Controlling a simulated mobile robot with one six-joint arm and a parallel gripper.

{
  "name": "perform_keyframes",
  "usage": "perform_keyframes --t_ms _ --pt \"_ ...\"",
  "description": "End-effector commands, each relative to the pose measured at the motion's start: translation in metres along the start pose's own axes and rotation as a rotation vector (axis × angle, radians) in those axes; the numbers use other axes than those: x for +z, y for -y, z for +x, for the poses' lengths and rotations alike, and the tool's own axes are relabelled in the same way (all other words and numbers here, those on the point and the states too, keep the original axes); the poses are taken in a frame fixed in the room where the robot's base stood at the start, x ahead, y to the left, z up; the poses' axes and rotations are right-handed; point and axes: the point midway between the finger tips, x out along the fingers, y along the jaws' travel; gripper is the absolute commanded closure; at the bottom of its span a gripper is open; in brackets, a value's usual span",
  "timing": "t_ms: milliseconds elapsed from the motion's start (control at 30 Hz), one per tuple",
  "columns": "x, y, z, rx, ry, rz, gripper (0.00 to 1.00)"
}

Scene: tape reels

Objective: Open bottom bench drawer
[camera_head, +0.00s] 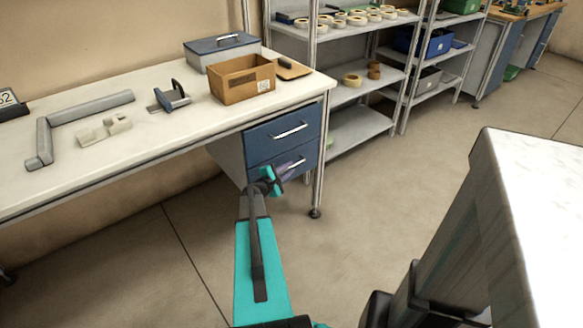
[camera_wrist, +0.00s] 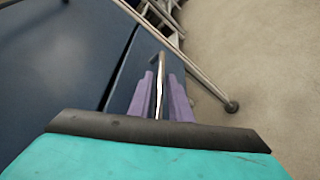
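The bench (camera_head: 160,85) has two blue drawers under its right end. The bottom bench drawer (camera_head: 312,157) is the lower one and its front looks flush with the top drawer (camera_head: 262,142). My gripper (camera_head: 284,170) is at the bottom drawer's front, by its bar handle (camera_head: 298,162). In the wrist view my gripper's purple fingers (camera_wrist: 161,92) stand on both sides of the metal handle (camera_wrist: 158,70). Narrow gaps show between the fingers and the bar, so they look open around it. The handle's near end is hidden behind the gripper body.
A metal bench leg (camera_head: 320,160) stands just right of the drawers. Shelves (camera_head: 355,90) with tape reels stand further right. A white-topped surface (camera_head: 545,200) is at the near right. The floor (camera_head: 390,200) in front of the drawers is clear.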

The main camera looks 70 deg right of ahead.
Motion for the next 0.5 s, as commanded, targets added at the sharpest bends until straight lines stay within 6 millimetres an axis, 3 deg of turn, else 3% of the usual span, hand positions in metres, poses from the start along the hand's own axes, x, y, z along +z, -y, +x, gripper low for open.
perform_keyframes --t_ms 200,500 --pt "-0.001 -0.001 0.021 0.000 0.000 0.000 0.82" --pt "0.001 0.000 0.029 0.000 0.001 0.000 0.82"
